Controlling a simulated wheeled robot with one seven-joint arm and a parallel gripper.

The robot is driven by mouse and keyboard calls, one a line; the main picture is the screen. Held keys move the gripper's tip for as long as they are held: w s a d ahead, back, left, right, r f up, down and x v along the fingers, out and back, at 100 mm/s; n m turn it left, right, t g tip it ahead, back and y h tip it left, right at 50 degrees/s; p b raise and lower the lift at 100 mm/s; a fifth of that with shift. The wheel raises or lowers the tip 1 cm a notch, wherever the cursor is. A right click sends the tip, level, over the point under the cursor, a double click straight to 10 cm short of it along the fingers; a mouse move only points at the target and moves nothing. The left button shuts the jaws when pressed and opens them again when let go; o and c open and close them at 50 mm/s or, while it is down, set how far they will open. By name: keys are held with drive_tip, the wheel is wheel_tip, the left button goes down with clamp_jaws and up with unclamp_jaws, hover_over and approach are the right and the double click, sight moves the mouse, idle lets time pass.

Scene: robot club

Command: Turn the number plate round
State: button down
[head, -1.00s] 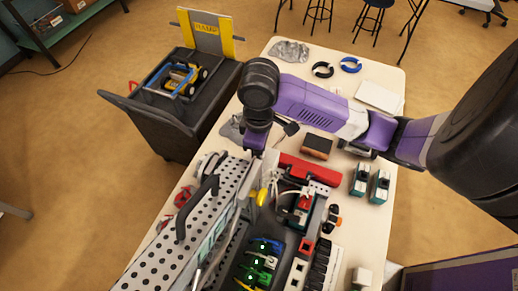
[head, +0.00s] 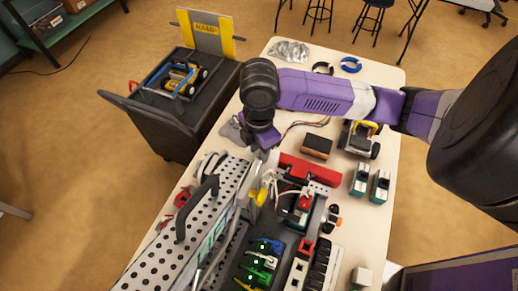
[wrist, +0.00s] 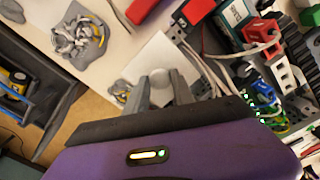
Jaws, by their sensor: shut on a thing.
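My gripper (wrist: 163,88) shows in the wrist view with its two grey fingers on either side of a pale, round-ended piece. This piece sits against a plain whitish square panel (wrist: 152,60), which I take to be the number plate. No number shows on the side facing the wrist camera. In the head view my gripper (head: 264,150) points down beside the perforated case at the left edge of the table. The fingertips and the plate are hard to make out there.
The open perforated case (head: 165,240) with a dark handle stands close by. A red box (head: 310,170), teal blocks (head: 361,180), a brown-topped block (head: 317,147) and a small wheeled robot (head: 360,140) crowd the table (head: 395,85). A dark cart (head: 190,115) stands to the left.

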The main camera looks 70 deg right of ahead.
drive_tip(key=shift+n, duration=0.8)
drive_tip(key=c, duration=1.1)
unclamp_jaws()
wheel_tip(320, 180, up, 8)
drive_tip(key=shift+f, duration=0.1)
